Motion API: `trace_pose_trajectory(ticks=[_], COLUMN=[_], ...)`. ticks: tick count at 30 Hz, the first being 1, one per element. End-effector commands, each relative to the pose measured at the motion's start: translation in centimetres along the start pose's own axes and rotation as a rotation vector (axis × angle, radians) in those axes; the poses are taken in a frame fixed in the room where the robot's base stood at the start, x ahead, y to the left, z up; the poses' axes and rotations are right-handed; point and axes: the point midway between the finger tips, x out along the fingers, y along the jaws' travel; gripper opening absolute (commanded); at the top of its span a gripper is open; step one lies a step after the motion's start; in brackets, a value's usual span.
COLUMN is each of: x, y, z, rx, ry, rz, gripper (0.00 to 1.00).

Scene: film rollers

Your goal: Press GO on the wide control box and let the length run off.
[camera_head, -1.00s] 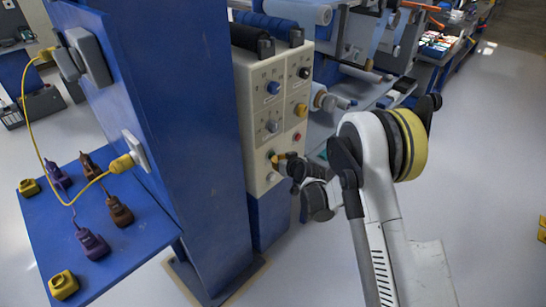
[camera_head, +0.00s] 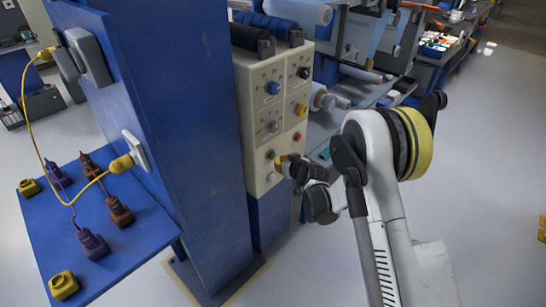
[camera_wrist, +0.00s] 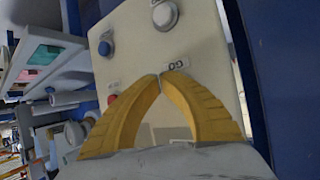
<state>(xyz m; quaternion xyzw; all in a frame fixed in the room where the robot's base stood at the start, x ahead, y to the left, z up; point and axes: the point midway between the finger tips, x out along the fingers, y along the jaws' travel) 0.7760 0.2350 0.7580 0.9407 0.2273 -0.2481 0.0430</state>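The wide control box (camera_head: 262,105) is a cream panel with knobs and small buttons, on a blue stand. A green button (camera_head: 270,154) is low on its left side, with a pale button (camera_head: 270,177) below it and a red button (camera_head: 297,137) to the upper right. My gripper (camera_head: 280,160) is just right of the green button, close to the panel. In the wrist view my gripper's yellow fingers (camera_wrist: 160,77) meet at the tips, shut and empty, beside a "GO" label (camera_wrist: 178,65). The button by that label is hidden behind the fingers there.
A tall blue post (camera_head: 185,130) stands close left of the box. A blue shelf (camera_head: 150,240) with several coloured plugs and a yellow cable is farther left. Film rollers (camera_head: 330,95) are behind the box. Open floor lies to the right.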

Motion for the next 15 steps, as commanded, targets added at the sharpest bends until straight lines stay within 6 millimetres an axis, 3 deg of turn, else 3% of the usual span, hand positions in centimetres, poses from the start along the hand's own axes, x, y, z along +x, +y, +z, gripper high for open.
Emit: trace_pose_trajectory(ticks=[15], x=[-0.78], y=[0.46], z=[0.42], rx=[0.001], ry=[0.0], rz=[0.001], gripper=[0.0])
